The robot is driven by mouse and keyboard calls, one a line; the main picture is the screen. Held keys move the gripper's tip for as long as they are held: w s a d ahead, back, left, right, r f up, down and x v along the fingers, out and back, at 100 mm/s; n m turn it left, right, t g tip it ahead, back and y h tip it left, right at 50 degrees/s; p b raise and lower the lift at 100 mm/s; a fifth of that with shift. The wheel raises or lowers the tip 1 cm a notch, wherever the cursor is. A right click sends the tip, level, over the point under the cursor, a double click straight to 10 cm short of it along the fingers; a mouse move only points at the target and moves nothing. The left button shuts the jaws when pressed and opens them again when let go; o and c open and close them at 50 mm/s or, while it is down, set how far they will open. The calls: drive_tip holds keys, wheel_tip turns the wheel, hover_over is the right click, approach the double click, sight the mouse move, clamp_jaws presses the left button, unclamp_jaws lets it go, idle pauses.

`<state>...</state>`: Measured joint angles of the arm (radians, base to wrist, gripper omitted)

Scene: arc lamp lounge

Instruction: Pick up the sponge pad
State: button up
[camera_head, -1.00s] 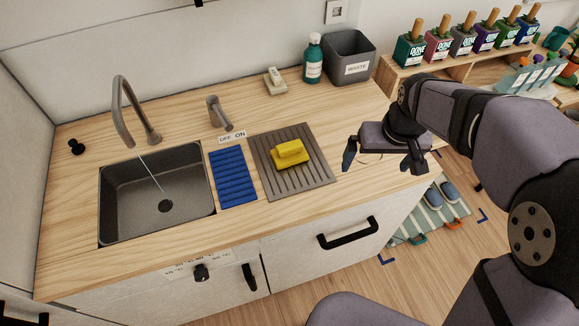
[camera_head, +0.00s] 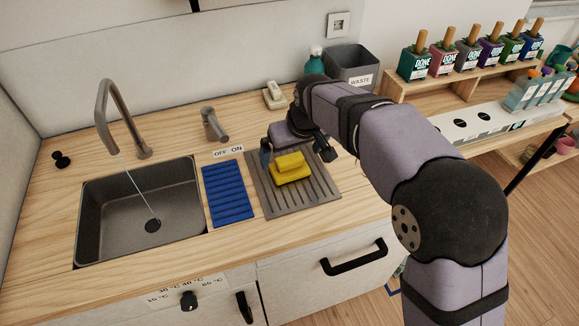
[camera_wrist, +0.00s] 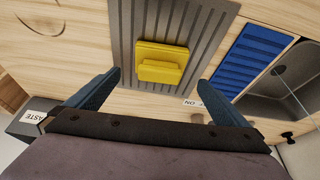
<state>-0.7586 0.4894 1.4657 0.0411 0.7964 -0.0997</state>
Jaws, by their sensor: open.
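The yellow sponge pad (camera_head: 289,169) lies on the grey ribbed drain mat (camera_head: 318,193) on the counter, with a smaller yellow block on top of it. My gripper (camera_head: 295,157) is above the mat's back part, behind and over the sponge, its jaws apart and empty. In the wrist view the sponge pad (camera_wrist: 163,62) sits ahead of and between the two blue-grey fingers of my gripper (camera_wrist: 160,88). The fingers do not touch it as far as I can see.
A blue ribbed cloth (camera_head: 228,194) lies left of the mat, beside the sink (camera_head: 150,245) with running water. A tap-like fixture (camera_head: 213,124) and a soap dish (camera_head: 274,96) stand behind. A grey waste bin (camera_head: 349,68) and a teal bottle (camera_head: 315,62) stand at the back.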

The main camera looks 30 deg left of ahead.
sight(290, 159)
drive_tip(key=shift+p+x, duration=0.8)
drive_tip(key=shift+x, duration=1.85)
drive_tip(key=shift+s+d, duration=0.1)
drive_tip(key=c, duration=1.2)
wheel_tip(290, 159, up, 10)
drive_tip(key=shift+b, duration=0.65)
